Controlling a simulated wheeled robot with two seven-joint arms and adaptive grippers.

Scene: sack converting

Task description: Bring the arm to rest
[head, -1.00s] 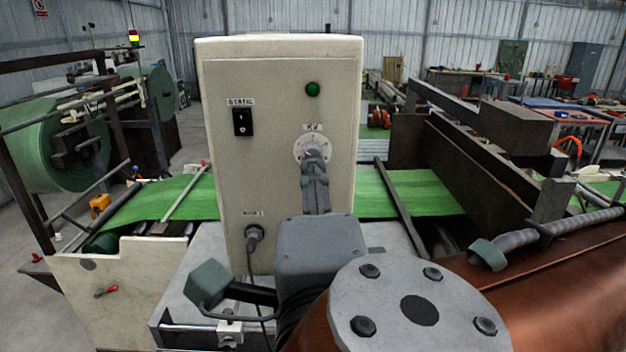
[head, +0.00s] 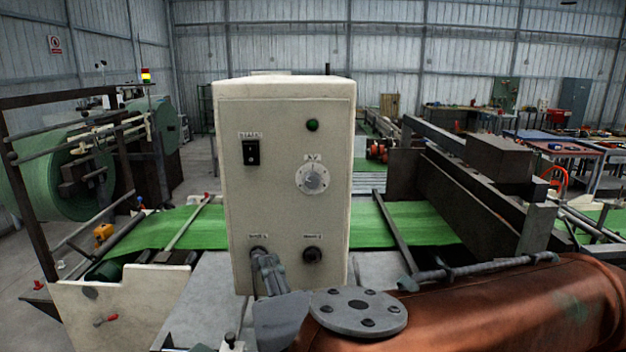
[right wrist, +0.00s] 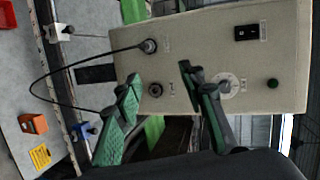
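The off-white control box (head: 285,125) stands upright in the middle of the head view. Its front carries a black switch (head: 251,152), a green lamp (head: 312,125), a dial (head: 313,179) and a lower right socket (head: 312,255). My right gripper (head: 262,257) overlaps the lower left socket in the head view. In the right wrist view the fingers of this gripper (right wrist: 158,80) are spread, with nothing held between them. That view shows the black plug (right wrist: 149,46) seated in one socket, with its cable looping away. One finger partly covers the dial. My left gripper is not in view.
Green sheet (head: 405,222) runs through the machine behind the box. Dark machine beams (head: 465,205) stand to the right, and a green roll (head: 60,175) to the left.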

